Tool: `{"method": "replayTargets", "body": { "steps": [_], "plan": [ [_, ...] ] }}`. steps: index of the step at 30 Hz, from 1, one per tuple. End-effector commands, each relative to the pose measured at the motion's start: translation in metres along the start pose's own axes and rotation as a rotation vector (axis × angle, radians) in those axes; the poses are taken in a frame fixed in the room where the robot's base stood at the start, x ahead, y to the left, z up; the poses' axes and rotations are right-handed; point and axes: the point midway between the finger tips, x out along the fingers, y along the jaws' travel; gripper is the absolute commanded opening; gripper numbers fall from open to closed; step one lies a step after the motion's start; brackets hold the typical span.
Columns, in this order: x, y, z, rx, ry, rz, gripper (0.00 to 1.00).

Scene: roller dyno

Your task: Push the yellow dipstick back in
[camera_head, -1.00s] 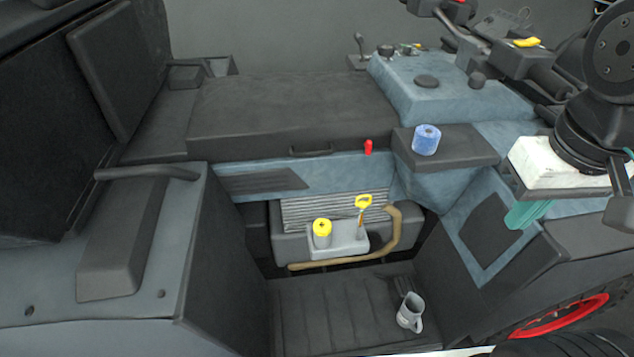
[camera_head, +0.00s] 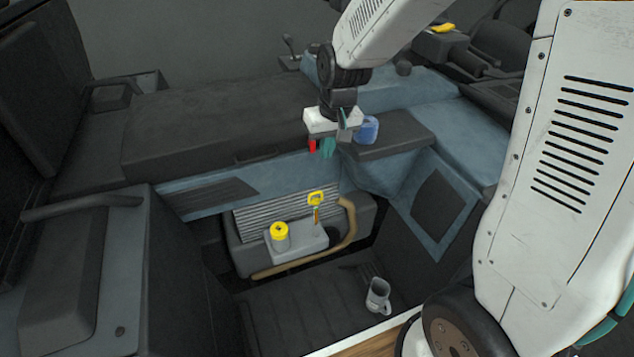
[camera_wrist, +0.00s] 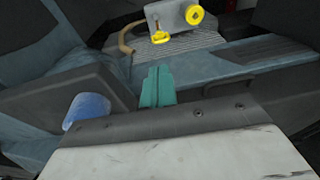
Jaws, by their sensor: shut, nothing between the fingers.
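The yellow dipstick (camera_head: 316,199) stands up out of a light grey block (camera_head: 300,245) in the engine bay, its loop handle on top and a length of shaft showing below it. A yellow round cap (camera_head: 280,230) sits on the same block to its left. In the wrist view the dipstick handle (camera_wrist: 160,37) and the cap (camera_wrist: 194,15) show near the top. My gripper (camera_head: 328,147) is above the dipstick and apart from it. Its teal fingers (camera_wrist: 157,88) are shut together with nothing between them.
A blue roll (camera_head: 368,129) sits on the dark ledge right of my gripper. A tan hose (camera_head: 347,225) curves around the block's right side.

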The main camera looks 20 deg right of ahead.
Motion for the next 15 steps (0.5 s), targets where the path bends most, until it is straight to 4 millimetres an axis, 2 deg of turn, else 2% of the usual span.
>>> {"method": "replayTargets", "body": {
  "steps": [3, 8, 15],
  "plan": [
    [0.015, 0.001, -0.008, 0.002, 0.002, 0.000, 0.00],
    [0.030, 0.000, -0.010, 0.003, 0.002, 0.000, 0.00],
    [0.078, 0.000, -0.009, 0.004, -0.001, 0.000, 0.00]
  ]
}}
